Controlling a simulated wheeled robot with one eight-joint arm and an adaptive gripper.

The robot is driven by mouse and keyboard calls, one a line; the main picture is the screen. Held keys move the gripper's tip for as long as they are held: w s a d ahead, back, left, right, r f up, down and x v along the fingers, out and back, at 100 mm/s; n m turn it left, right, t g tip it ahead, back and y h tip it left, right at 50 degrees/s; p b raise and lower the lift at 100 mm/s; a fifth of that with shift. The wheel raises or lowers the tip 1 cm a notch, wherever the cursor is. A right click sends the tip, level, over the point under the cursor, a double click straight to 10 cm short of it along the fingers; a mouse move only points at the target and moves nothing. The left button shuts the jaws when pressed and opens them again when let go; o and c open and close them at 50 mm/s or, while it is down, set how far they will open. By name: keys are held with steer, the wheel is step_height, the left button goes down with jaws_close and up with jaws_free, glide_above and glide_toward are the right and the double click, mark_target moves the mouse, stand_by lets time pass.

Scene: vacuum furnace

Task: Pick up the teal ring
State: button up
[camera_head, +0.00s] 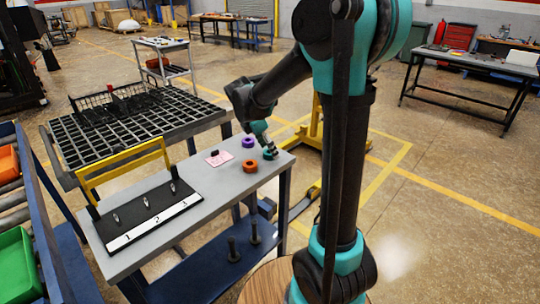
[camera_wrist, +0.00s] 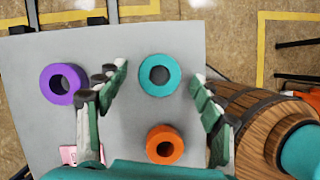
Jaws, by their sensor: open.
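Nothing is held. In the head view my gripper (camera_head: 267,145) is over the table's far right end, and the teal ring (camera_head: 270,155) is partly hidden by it. The height of the fingertips above the ring cannot be told.
A purple ring (camera_wrist: 64,84) lies left of the left finger, and an orange ring (camera_wrist: 164,145) lies below the teal one. A pink card (camera_head: 219,158) lies nearby. A black board marked 1, 2, 3 (camera_head: 150,212) and a yellow frame (camera_head: 125,168) occupy the near left.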

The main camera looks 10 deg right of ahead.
steer(key=shift+w+d+f, duration=0.1)
steer(key=shift+d+f, duration=0.05)
steer(key=shift+f, duration=0.35)
steer(key=c, duration=1.5)
steer(key=shift+o, duration=0.2)
steer(key=shift+r, duration=0.1)
